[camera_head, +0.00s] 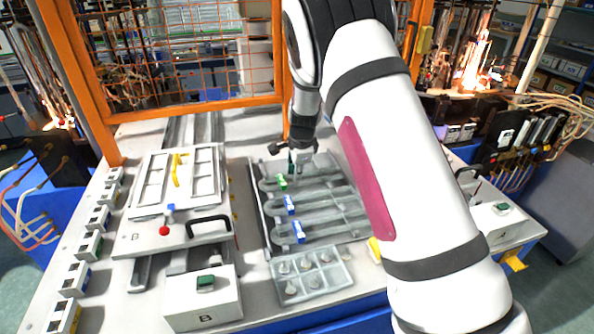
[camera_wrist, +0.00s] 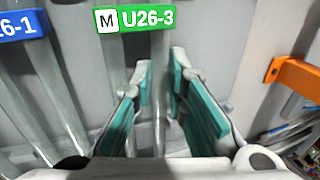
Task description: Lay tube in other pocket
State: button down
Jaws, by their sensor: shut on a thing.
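My gripper (camera_head: 299,160) is at the far side of a grey tray (camera_head: 263,222) with long rounded pockets, pointing down. In the wrist view its teal-padded fingers (camera_wrist: 160,66) are on both sides of a clear glass tube (camera_wrist: 158,48) and shut on it. This tube's green label (camera_wrist: 136,19) reads U26-3; the green label also shows in the head view (camera_head: 282,183). I cannot tell whether the tube touches the tray. A blue label (camera_wrist: 18,25) ending in 26-1 marks a neighbouring tube. Two blue labels (camera_head: 290,205) (camera_head: 298,231) show on the tray.
A white framed fixture (camera_head: 150,205) with a yellow piece (camera_head: 177,170) stands left of the tray. A clear compartment box (camera_head: 318,289) with small parts sits in front. An orange mesh guard (camera_head: 190,107) stands behind. A box marked B (camera_head: 203,300) is at the front.

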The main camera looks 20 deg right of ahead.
jog(key=shift+f, duration=0.2)
jog(key=c, duration=1.6)
grip_release()
